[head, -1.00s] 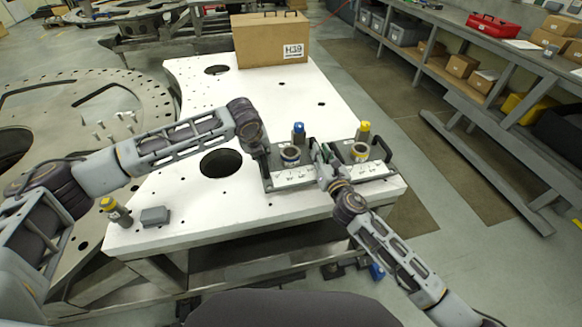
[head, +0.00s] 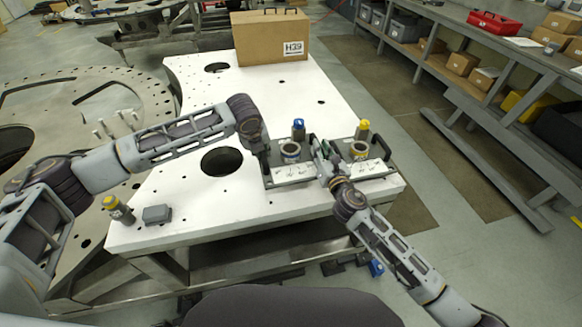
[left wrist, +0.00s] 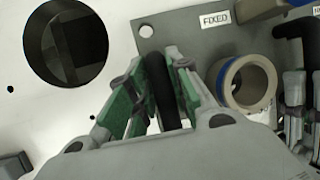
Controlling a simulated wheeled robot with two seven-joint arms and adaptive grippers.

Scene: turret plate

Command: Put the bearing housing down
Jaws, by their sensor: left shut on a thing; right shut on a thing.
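A grey plate (left wrist: 215,48) labelled FIXED has a dark handle at each side and bears a blue-banded ring (head: 290,152), which also shows in the left wrist view (left wrist: 246,82). This seems to be the bearing housing assembly, but I cannot tell which part bears that name. My left gripper (head: 263,150) is shut on the plate's left handle (left wrist: 163,88), between its green pads. My right gripper (head: 320,149) is shut around the dark handle at the other side, partly hidden by its own fingers. The plate looks level at the white table (head: 215,105); I cannot tell whether it touches.
A second grey plate with a yellow-banded ring (head: 359,151) adjoins on the right. A large hole (head: 221,161) is left of the plate. A cardboard box (head: 271,40) stands at the back; the table's middle is clear.

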